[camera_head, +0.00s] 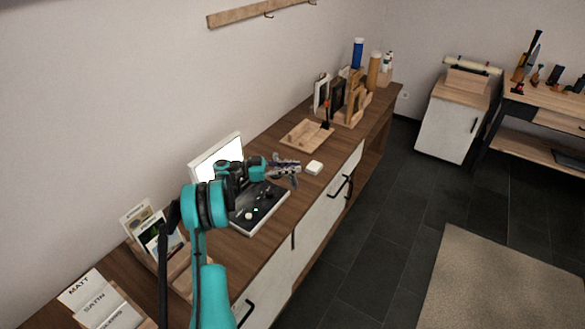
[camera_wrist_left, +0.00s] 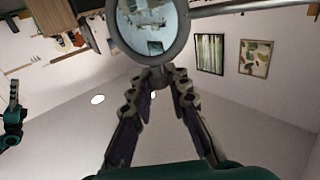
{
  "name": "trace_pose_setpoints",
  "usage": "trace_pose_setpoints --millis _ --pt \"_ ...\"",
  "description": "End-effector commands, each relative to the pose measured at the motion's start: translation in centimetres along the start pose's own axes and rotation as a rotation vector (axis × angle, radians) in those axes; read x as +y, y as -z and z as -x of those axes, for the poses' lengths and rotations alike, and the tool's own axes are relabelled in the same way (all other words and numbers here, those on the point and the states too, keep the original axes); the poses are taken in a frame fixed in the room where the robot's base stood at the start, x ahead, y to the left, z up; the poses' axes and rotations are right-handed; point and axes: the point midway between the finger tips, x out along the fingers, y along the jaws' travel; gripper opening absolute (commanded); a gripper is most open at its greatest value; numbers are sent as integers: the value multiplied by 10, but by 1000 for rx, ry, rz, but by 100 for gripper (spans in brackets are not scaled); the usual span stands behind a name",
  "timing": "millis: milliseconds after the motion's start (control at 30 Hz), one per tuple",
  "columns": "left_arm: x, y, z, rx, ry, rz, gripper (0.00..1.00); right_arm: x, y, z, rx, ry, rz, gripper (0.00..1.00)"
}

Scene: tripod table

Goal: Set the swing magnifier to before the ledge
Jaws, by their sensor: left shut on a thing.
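The swing magnifier shows in the left wrist view as a round lens (camera_wrist_left: 150,25) with a dark rim, and a metal rod (camera_wrist_left: 255,5) runs off to the right beside it. My left gripper (camera_head: 294,169) is over the wooden counter, just past the black board. In the left wrist view its fingertips (camera_wrist_left: 160,76) meet at the lower rim of the lens, shut on the magnifier. In the head view I cannot make out the lens near the gripper. A teal and dark arm end at the left edge of the wrist view looks like my right gripper (camera_wrist_left: 13,100), too small to read.
A wooden hook rail (camera_head: 245,12) is on the wall.

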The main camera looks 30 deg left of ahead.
Motion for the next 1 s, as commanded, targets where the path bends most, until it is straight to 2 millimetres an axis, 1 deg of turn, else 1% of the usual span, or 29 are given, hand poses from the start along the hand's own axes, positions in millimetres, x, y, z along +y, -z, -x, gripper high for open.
trace_pose_setpoints --millis 200,233,300,567,667,767,1000 --pt "0 0 0 -1 0 0 0 0 0 0 0 0 0 0" --pt "0 0 0 -1 0 0 21 0 0 0 0 0 0 0" --pt "0 0 0 -1 1 0 36 0 0 0 0 0 0 0" --pt "0 0 0 0 1 0 36 0 0 0 0 0 0 0" --pt "0 4 0 0 1 0 36 0 0 0 0 0 0 0" --pt "0 17 0 0 1 0 36 0 0 0 0 0 0 0" --pt "0 65 0 0 1 0 36 0 0 0 0 0 0 0"
